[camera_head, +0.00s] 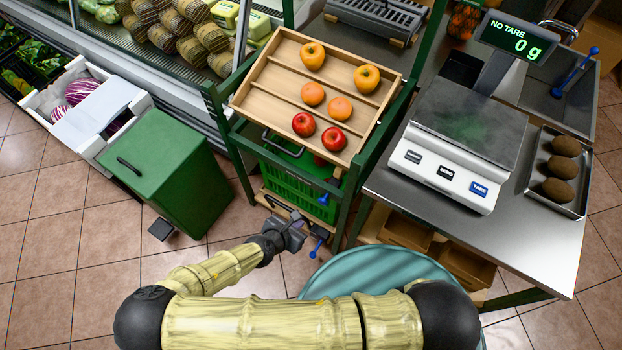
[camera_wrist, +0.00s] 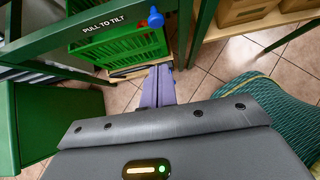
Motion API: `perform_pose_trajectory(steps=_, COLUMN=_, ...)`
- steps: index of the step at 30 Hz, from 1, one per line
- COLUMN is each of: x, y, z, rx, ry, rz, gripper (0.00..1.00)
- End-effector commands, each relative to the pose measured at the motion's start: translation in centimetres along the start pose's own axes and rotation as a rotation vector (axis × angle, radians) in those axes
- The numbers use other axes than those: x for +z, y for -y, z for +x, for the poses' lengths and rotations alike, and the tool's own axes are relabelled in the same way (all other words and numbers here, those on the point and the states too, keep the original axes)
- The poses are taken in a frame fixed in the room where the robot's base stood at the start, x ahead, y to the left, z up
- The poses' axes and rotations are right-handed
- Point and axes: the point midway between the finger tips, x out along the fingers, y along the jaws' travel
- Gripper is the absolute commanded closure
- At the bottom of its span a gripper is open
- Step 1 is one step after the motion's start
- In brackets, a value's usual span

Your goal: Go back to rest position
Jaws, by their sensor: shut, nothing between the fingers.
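My arm reaches over the floor in the lower middle of the head view. My gripper (camera_head: 289,224) is low in front of the green-framed stand, beside the green crate (camera_head: 296,183) under the tray. In the wrist view its two purple-grey fingers (camera_wrist: 158,82) lie together, shut and empty, over the floor tiles. I cannot judge the exact gap to the crate.
A wooden tray (camera_head: 259,93) holds yellow, orange and red fruit. Right is a metal counter (camera_head: 408,172) with a scale (camera_head: 451,168) reading 0 g and a tray (camera_head: 533,163) of brown fruit. A green bin (camera_head: 180,178) stands left. Floor tiles are clear at lower left.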

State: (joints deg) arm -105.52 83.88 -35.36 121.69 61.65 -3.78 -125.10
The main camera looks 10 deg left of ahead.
Motion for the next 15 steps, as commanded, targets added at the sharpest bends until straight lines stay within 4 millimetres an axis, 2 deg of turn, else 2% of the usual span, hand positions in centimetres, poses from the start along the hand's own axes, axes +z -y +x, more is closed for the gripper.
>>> perform_pose_trajectory(steps=9, x=0.0, y=0.1, z=-0.1, rx=-0.007, ry=-0.012, rz=0.019, gripper=1.00)
perform_pose_trajectory(steps=15, x=1.4, y=1.0, z=-0.4, rx=-0.098, ry=-0.108, rz=0.220, gripper=1.00)
